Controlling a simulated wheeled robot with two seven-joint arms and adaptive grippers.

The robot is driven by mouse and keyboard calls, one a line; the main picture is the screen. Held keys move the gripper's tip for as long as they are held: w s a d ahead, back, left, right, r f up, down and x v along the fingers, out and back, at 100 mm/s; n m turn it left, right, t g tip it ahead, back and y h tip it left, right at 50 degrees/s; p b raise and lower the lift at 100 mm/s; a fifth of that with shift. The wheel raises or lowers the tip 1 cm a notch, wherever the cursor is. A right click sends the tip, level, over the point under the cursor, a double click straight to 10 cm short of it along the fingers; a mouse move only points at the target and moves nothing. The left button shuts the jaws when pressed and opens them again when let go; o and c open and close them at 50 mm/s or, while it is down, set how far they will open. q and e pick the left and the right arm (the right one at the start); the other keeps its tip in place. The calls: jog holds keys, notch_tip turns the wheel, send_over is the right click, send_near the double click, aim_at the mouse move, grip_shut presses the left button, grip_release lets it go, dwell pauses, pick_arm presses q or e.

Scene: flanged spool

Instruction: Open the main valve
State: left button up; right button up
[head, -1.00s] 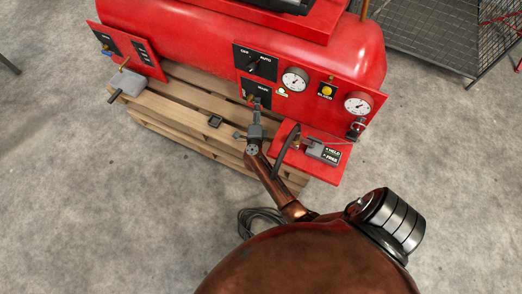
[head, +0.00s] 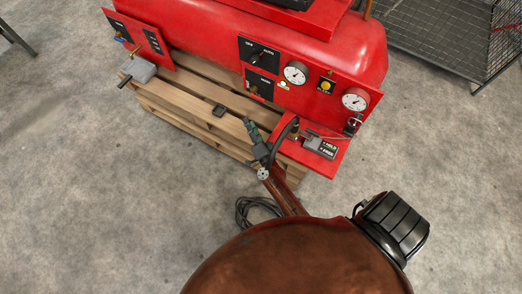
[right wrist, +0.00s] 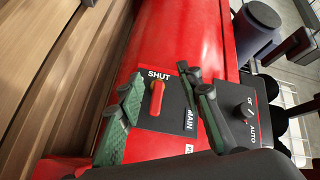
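The main valve shows in the right wrist view as a red lever (right wrist: 157,98) on a black plate marked SHUT and MAIN. In the head view the black main valve plate (head: 265,83) is low on the red tank's front panel. My right gripper (head: 254,131) is apart from that plate, on the near side of it. In the right wrist view its green-padded fingers (right wrist: 160,88) are spread, one on each side of the lever in the picture, with nothing between them. My left gripper is not in view.
A black OFF/AUTO switch plate (head: 259,53) is above the main valve. Gauges (head: 295,73) and a yellow button (head: 326,86) are to its right. A red shelf with a grey block (head: 318,146) juts out at right. A wooden pallet (head: 190,107) lies beneath.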

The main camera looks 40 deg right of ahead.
pick_arm(q)
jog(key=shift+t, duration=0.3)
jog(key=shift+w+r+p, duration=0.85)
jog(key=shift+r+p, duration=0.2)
jog(key=shift+p, duration=0.15)
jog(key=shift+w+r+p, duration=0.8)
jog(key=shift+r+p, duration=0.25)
jog(key=shift+p, duration=0.1)
pick_arm(e)
jog(key=s+a+f+n+g+y, duration=0.4)
jog(key=s+f+n, duration=0.3)
jog(key=s+f, duration=0.4)
jog(key=shift+s+f, duration=0.15)
jog(key=shift+f, duration=0.6)
